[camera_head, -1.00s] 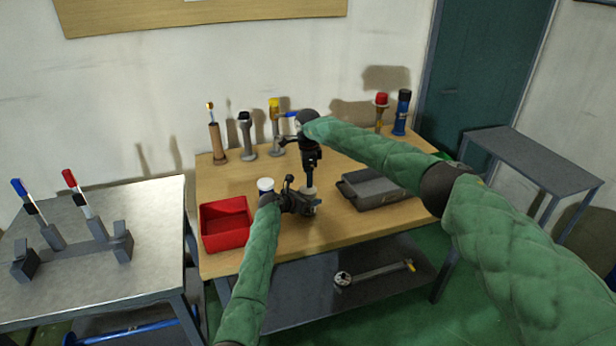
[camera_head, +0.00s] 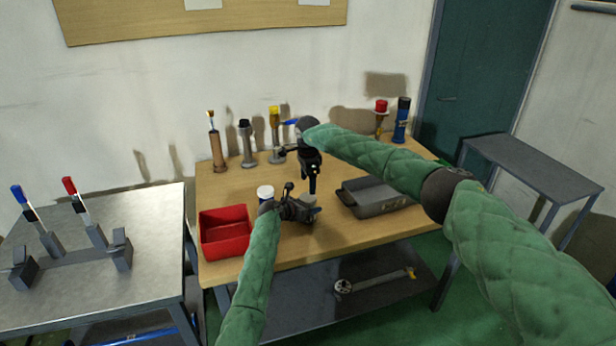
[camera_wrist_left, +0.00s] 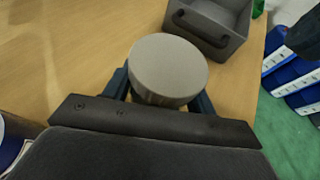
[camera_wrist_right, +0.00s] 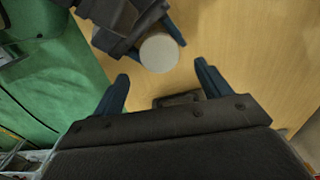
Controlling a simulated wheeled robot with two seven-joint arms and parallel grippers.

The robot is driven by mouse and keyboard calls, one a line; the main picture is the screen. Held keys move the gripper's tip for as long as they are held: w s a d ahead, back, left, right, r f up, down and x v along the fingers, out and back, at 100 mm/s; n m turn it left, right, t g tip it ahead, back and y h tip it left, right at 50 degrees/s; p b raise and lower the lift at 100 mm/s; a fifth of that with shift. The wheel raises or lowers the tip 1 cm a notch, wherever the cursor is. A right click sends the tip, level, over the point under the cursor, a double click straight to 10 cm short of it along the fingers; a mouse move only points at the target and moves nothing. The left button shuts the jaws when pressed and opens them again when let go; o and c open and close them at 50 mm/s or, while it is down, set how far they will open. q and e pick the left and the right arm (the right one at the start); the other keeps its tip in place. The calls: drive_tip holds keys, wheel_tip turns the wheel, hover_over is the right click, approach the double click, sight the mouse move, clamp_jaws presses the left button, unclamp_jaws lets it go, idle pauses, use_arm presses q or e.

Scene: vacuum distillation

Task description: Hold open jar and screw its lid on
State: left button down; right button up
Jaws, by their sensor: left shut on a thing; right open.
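A jar with a flat beige round lid (camera_wrist_left: 168,65) is held upright in my left gripper (camera_head: 305,210), just above or on the wooden table. The lid sits level on top and hides the mouth; its side looks ribbed. The jar's body is mostly hidden by the left fingers, which close on it from both sides. My right gripper (camera_wrist_right: 160,88) is open and empty. In the right wrist view the lid (camera_wrist_right: 159,52) lies beyond its fingertips, apart from them. In the head view the right gripper (camera_head: 312,188) hangs close behind and above the jar.
A white-topped jar (camera_head: 265,192) stands beside my left gripper. A red bin (camera_head: 225,231) is at left, a grey tray (camera_head: 378,199) at right. Several tools in stands (camera_head: 246,145) line the table's back. A metal side table (camera_head: 95,250) adjoins on the left.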

sight(308, 197)
wheel_tip(308, 197, down, 6)
drive_tip(key=shift+r, duration=0.1)
idle(0.4)
drive_tip(key=c, duration=1)
drive_tip(key=shift+m, duration=1.6)
drive_tip(key=o, duration=1)
drive_tip(key=shift+o, duration=0.4)
